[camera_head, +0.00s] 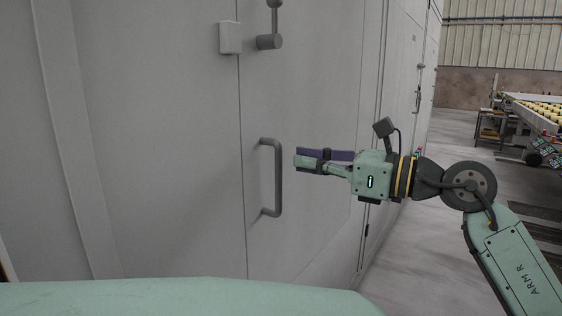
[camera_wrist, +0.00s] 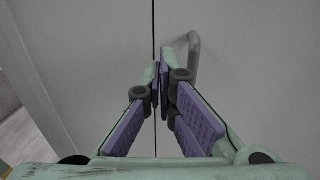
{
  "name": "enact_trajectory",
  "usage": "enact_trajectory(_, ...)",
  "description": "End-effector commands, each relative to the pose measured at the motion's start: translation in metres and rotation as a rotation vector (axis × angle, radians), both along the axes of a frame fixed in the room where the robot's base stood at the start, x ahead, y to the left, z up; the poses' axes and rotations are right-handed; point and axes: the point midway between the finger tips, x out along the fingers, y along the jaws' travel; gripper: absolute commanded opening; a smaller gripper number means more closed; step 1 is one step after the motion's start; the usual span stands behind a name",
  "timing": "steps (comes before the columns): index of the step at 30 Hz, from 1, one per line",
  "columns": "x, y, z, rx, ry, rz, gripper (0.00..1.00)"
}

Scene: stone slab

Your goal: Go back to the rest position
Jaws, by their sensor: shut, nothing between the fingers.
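My gripper (camera_head: 297,160) is in the middle of the head view, pointing left at a grey cabinet door. Its fingers are together with nothing between them. The door's grey bar handle (camera_head: 277,178) is just left of the fingertips in the head view. In the wrist view, my gripper (camera_wrist: 160,75) shows its two purple-padded fingers meeting at the tips. The handle (camera_wrist: 194,55) shows behind the right fingertip and is partly hidden by it. The fingers are not around the handle; whether they touch it I cannot tell.
The grey cabinet wall (camera_head: 150,130) fills the left, its door seam closed. A lever handle (camera_head: 270,40) and a small white box (camera_head: 230,37) sit above the bar handle. Open floor (camera_head: 440,145) lies to the right, with a roller table (camera_head: 535,112) at the far right.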

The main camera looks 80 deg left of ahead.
Motion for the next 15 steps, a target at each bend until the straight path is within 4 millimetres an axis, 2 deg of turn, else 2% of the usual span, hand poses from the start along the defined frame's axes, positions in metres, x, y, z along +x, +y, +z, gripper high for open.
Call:
enact_trajectory(3, 0.015, -0.012, -0.001, 0.0, 0.001, -0.003, 0.0)
enact_trajectory(6, 0.02, -0.018, -0.001, -0.001, 0.001, -0.001, 0.0)
enact_trajectory(15, 0.024, -0.022, 0.0, -0.001, 0.001, 0.0, 0.0)
